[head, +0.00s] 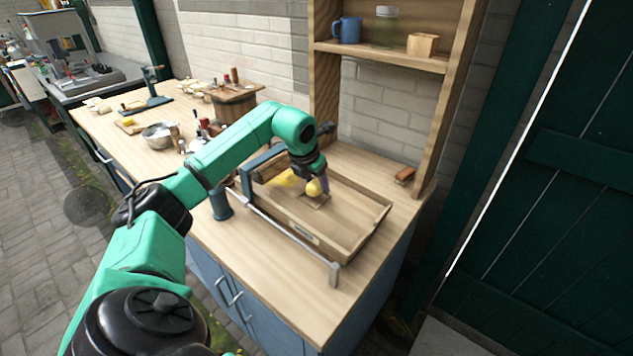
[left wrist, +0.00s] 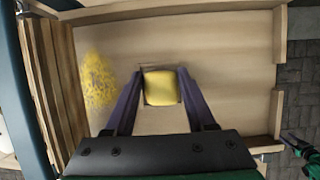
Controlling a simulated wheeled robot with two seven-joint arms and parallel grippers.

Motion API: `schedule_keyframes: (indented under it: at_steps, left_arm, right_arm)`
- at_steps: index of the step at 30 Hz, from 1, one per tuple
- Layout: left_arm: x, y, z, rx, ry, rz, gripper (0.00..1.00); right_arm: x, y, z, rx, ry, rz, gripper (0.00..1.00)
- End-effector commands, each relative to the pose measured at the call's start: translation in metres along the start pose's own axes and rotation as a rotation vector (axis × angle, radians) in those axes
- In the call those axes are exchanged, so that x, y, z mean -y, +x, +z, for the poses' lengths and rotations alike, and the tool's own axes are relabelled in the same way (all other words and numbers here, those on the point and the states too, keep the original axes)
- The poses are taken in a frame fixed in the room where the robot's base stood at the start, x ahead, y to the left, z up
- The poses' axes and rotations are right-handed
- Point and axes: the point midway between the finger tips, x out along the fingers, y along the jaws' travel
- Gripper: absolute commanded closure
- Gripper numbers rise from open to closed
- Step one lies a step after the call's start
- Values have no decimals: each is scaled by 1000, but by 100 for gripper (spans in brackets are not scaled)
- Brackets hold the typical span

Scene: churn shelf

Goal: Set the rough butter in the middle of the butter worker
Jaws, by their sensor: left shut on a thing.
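My left gripper (head: 317,186) is shut on the rough butter (left wrist: 161,88), a yellow lump between the two dark fingers in the left wrist view. The butter also shows in the head view (head: 314,188). The butter worker (head: 352,247) is a shallow wooden tray with raised walls. The butter is over its floor, near a square outlined patch; whether it touches the floor I cannot tell. A yellow speckled patch (left wrist: 97,80) lies on the floor to the left of the butter. A small green and dark part, probably of my right arm, shows at the left wrist view's right edge.
A grey rail (head: 290,232) runs along the tray's front side. A blue cylinder (head: 220,205) stands left of the tray. A wooden shelf (head: 385,56) at the back holds a blue mug (head: 347,30). A small brown block (head: 405,175) lies behind the tray.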

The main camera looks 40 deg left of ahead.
Motion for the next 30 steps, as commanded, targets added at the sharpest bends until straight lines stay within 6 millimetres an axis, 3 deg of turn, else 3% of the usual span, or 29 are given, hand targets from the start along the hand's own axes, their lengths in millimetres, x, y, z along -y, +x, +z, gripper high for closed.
schedule_keyframes:
  at_steps: [17,30]
  left_arm:
    - [0,13,-6,-2,0,0,94]
    - [0,10,-4,0,0,0,94]
  right_arm:
    - [0,10,0,-1,0,0,45]
    - [0,6,0,-1,0,0,45]
